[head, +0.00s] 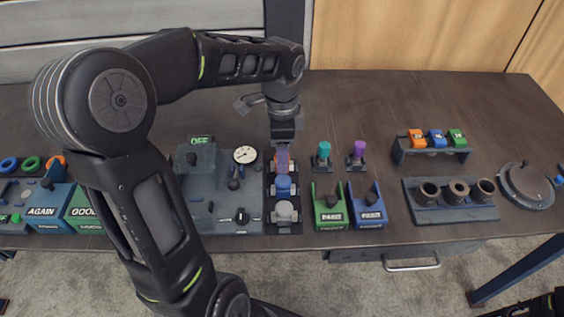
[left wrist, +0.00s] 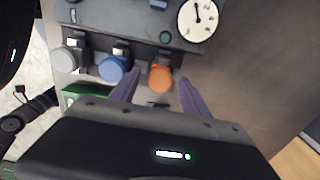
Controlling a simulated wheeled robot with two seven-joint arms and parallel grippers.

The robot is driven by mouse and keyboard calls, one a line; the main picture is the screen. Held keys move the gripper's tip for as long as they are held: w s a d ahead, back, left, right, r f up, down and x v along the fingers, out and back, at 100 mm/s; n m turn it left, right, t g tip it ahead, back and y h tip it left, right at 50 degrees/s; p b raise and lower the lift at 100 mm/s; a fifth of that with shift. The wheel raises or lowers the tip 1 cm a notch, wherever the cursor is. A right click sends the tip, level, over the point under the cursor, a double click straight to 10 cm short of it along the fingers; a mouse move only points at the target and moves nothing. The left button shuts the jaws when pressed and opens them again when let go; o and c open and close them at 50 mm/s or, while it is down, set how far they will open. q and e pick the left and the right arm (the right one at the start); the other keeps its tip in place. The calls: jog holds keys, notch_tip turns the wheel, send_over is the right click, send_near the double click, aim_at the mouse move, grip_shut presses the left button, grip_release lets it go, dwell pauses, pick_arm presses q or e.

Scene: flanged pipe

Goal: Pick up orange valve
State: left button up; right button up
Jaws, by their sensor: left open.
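The orange valve (left wrist: 161,78) is a round knob at the end of a row in the left wrist view. In the head view it is mostly hidden behind my left gripper (head: 283,160), which reaches down over it. In the left wrist view the purple fingers of my left gripper (left wrist: 158,90) are spread apart, with the orange valve showing between and just beyond their tips. Contact cannot be told. A blue valve (head: 284,186) and a grey valve (head: 286,211) stand in the same row, nearer the table's front edge. My right gripper is not in view.
A grey panel with a round gauge (head: 245,155) is left of the row. Teal (head: 323,150) and purple (head: 359,148) knobs, then green (head: 330,208) and blue (head: 368,207) holders, stand to the right.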

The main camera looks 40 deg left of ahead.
pick_arm(q)
notch_tip(320, 180, down, 3)
jog(key=shift+r, duration=0.15)
jog(key=shift+c, duration=0.2)
dwell(0.3)
grip_shut()
dwell(0.4)
